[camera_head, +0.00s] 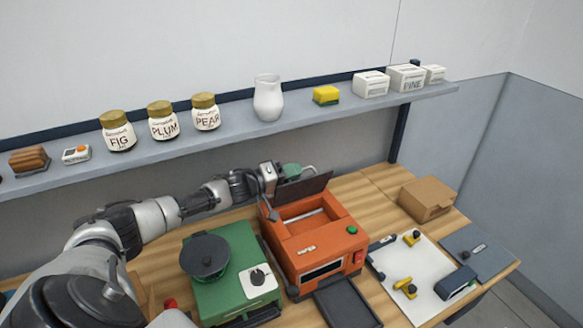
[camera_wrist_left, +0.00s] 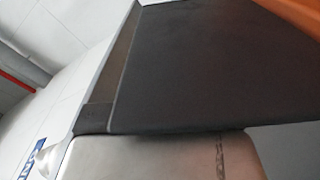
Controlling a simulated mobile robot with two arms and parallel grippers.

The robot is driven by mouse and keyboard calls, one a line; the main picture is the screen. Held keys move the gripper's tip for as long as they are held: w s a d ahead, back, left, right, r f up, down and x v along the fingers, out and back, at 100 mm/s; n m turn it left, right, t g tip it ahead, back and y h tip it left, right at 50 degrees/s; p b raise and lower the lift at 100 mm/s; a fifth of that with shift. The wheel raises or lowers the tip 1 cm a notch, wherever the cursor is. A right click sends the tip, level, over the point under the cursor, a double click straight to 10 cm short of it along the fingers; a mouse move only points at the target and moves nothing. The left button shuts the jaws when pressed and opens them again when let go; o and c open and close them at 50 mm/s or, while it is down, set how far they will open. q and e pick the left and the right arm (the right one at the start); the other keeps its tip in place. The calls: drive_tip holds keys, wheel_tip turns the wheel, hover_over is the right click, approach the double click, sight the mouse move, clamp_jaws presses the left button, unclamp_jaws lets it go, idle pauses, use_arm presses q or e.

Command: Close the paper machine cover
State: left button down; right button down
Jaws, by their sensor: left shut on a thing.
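The orange paper machine (camera_head: 318,240) stands on the wooden bench, its top well open with a white roll or bar inside. Its dark cover (camera_head: 303,188) stands raised at the back edge of the well. My left gripper (camera_head: 275,181) is at the left end of the cover and is shut on it. In the left wrist view the dark cover (camera_wrist_left: 200,65) fills much of the picture, with a pale metal part in front of its lower edge. The fingertips are too small or hidden to see clearly. My right gripper is not in view.
A green machine (camera_head: 225,270) with a round black top stands left of the orange one. A dark tray (camera_head: 345,303) lies in front. A white board (camera_head: 425,275) with yellow tools and a cardboard box (camera_head: 426,199) are right. A shelf (camera_head: 300,133) with jars runs above.

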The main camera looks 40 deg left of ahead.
use_arm(q)
drive_tip(key=shift+a, duration=0.1)
idle(0.3)
drive_tip(key=c, duration=1.6)
unclamp_jaws()
drive_tip(key=o, duration=0.4)
drive_tip(key=shift+a, duration=0.15)
drive_tip(key=shift+s+f, duration=0.1)
drive_tip(key=shift+s, duration=0.15)
drive_tip(key=b+v, duration=0.3)
drive_tip(key=v, duration=0.7)
drive_tip(key=shift+a, duration=0.15)
drive_tip(key=shift+s, duration=0.15)
